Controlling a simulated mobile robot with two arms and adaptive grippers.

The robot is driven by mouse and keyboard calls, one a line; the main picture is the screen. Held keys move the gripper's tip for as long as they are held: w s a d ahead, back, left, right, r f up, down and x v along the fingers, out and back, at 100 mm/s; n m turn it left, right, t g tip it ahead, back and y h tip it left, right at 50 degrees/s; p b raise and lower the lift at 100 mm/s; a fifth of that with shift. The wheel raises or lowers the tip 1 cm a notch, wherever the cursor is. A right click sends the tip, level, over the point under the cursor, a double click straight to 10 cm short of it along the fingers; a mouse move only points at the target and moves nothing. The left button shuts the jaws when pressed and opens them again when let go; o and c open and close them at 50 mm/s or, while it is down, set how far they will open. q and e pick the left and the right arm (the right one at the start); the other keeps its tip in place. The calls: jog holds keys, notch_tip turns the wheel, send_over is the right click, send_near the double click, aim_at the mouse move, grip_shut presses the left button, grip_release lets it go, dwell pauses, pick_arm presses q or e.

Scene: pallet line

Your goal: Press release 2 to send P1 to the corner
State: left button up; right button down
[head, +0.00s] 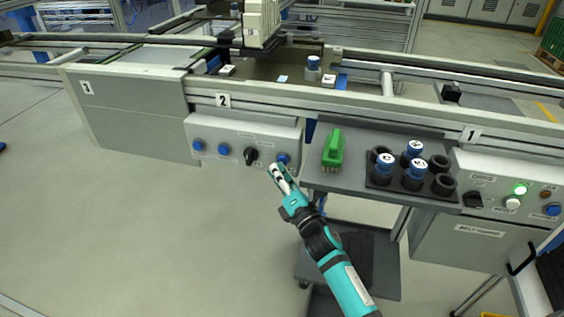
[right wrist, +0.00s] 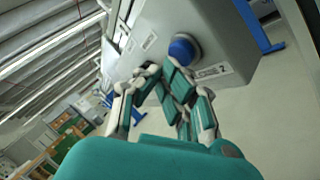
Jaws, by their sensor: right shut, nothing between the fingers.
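The station 2 control box (head: 240,137) hangs under the number 2 plate (head: 223,100). It carries two blue buttons on its left, a black knob (head: 251,155) and a blue button (head: 282,158) at its right end. My right gripper (head: 277,170) is shut and empty, its fingertips just in front of that right-end button. In the right wrist view the blue button (right wrist: 184,50) stands just beyond the shut fingertips (right wrist: 165,72); I cannot tell whether they touch. A pallet carrying a blue-and-white part (head: 313,64) is on the line behind; its label is too small to read. My left gripper is out of view.
A grey shelf (head: 318,178) right of the box holds a green brush (head: 333,148) and a black holder (head: 384,184) with several blue-capped parts. Station 1's box (head: 478,226) with a lit green lamp (head: 520,189) is farther right.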

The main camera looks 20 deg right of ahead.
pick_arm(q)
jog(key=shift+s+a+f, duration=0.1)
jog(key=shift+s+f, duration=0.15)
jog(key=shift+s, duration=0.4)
pick_arm(e)
jog(key=shift+w+d, duration=0.1)
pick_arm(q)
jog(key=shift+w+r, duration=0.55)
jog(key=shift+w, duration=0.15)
pick_arm(e)
jog(key=shift+w+d+r, duration=0.1)
jog(key=shift+w+d, duration=0.1)
jog(key=shift+w, duration=0.05)
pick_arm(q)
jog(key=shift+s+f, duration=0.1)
pick_arm(e)
jog(key=shift+s+a, duration=0.1)
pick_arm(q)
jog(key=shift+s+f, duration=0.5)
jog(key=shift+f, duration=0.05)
pick_arm(e)
jog(key=shift+s+a, duration=0.4)
jog(key=shift+s, duration=0.25)
